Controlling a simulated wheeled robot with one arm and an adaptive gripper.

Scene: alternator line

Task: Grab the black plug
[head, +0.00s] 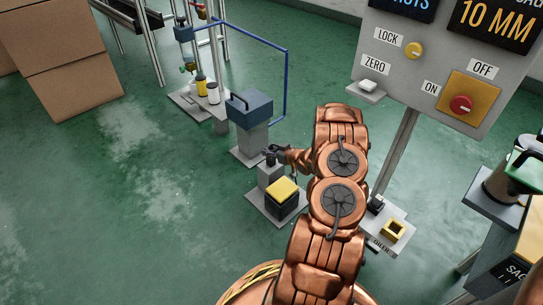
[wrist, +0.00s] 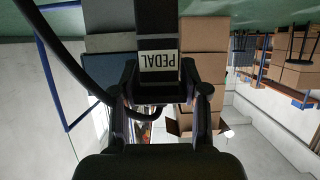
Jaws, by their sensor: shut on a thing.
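In the wrist view, my gripper (wrist: 160,85) has its two dark fingers closed on either side of a black plug (wrist: 158,20), which bears a pale label reading PEDAL, upside down. In the head view, my gripper (head: 280,154) is at the top of a small grey post, and the black plug (head: 270,159) shows as a small dark shape at its tips. I cannot tell whether the plug still touches the post. A black cable (wrist: 62,50) curves along the left of the wrist view.
The grey post (head: 268,174) and a yellow-topped black pedal (head: 284,190) share a floor plate. A blue-grey box on a pedestal (head: 250,108) stands behind. A control panel (head: 440,60) is at right. Green floor (head: 120,210) is clear at left.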

